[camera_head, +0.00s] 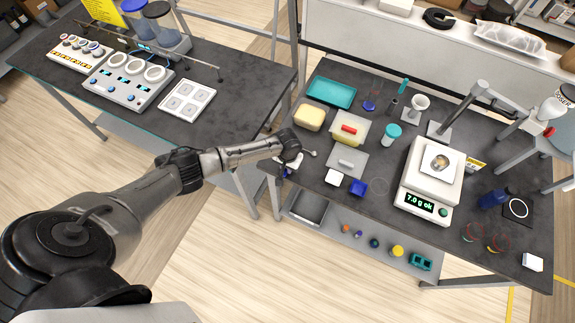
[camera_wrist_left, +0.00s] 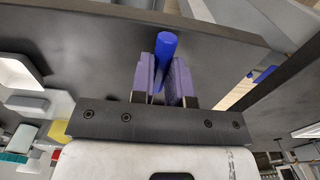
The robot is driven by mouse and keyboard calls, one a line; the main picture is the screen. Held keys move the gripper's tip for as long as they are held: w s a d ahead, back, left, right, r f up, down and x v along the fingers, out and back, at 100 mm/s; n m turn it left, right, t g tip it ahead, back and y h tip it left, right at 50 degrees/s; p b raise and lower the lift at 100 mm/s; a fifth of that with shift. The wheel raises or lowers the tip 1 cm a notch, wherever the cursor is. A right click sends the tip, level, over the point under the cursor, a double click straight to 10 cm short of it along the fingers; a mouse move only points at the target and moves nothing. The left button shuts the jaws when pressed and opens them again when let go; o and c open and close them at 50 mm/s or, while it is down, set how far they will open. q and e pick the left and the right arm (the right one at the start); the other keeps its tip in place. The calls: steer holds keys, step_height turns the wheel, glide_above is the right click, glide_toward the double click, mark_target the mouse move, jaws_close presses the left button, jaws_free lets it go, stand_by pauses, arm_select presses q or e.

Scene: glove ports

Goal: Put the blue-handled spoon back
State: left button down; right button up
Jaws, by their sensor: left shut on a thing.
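My left gripper (camera_head: 291,168) is over the front left corner of the right-hand table, seen from above and mostly hidden by its own wrist in the head view. In the left wrist view its two purple-grey finger pads (camera_wrist_left: 163,85) are shut on a blue handle (camera_wrist_left: 166,46), which I take to be the spoon's. A small grey round end (camera_head: 309,153), like a spoon bowl, shows just right of the gripper in the head view. A second blue piece (camera_wrist_left: 262,76) shows right of the fingers in the wrist view; I cannot tell what it is. My right gripper is not in view.
A scale (camera_head: 430,180) reading 7.0 g stands to the right.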

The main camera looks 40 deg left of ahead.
arm_select(q)
steer(key=c, duration=1.1)
jaws_free()
